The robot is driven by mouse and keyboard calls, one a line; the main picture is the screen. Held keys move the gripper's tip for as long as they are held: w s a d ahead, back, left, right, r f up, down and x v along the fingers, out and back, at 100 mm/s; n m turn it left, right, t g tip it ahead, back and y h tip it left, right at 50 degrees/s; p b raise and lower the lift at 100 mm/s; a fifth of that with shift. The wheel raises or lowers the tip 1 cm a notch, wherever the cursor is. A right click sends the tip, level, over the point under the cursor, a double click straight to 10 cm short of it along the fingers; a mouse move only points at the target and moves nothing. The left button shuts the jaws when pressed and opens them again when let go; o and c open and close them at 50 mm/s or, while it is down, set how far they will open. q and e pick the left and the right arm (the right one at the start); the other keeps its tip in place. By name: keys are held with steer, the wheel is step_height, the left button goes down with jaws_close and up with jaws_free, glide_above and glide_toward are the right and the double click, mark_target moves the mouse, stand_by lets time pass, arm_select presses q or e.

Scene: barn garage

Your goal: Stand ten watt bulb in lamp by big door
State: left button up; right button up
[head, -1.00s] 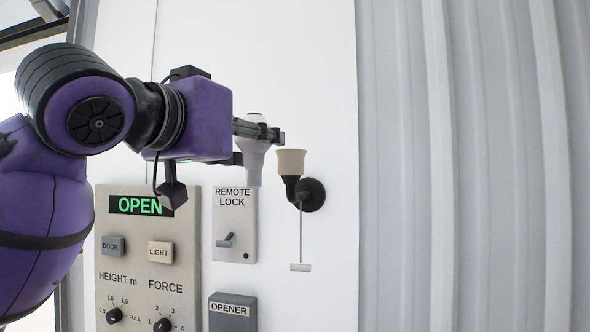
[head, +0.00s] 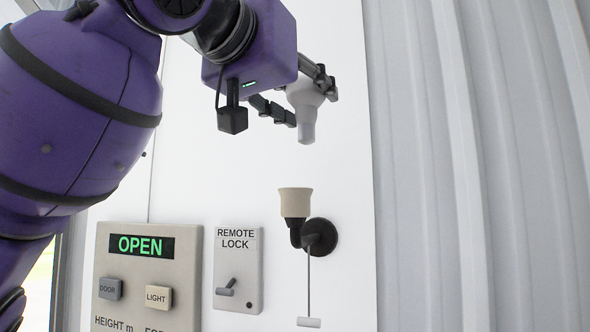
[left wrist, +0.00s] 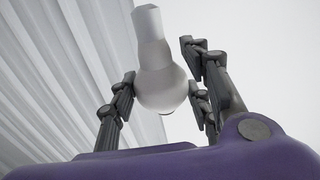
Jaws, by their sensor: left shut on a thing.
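My left gripper (head: 300,96) is shut on a white bulb (head: 307,122), held with its narrow end down. In the head view the bulb hangs above the lamp (head: 295,203), clearly apart from it. The lamp is a cream socket cup, open side up, on a black bent wall arm with a pull cord and handle below. In the left wrist view the bulb (left wrist: 158,80) sits between the fingers (left wrist: 160,97), its narrow end pointing away from my wrist. My right gripper is not in view.
Below left on the white wall are a control panel (head: 185,255) whose display reads OPEN, with DOOR and LIGHT buttons, and a REMOTE LOCK plate (head: 252,262) with a toggle. Grey corrugated metal (head: 500,200) fills the right side.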

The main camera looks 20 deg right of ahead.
arm_select(q)
steer(key=shift+w+f, duration=0.9)
steer(key=shift+f, duration=0.65)
steer(key=shift+w+f, duration=0.9)
steer(key=shift+f, duration=0.6)
steer(key=shift+w+f, duration=0.9)
steer(key=shift+f, duration=0.65)
steer(key=o, duration=0.9)
steer(key=shift+f, duration=0.2)
steer(key=shift+c, duration=0.2)
steer(key=shift+r, duration=0.2)
steer(key=shift+s+a, duration=0.3)
steer(key=v, duration=1.1)
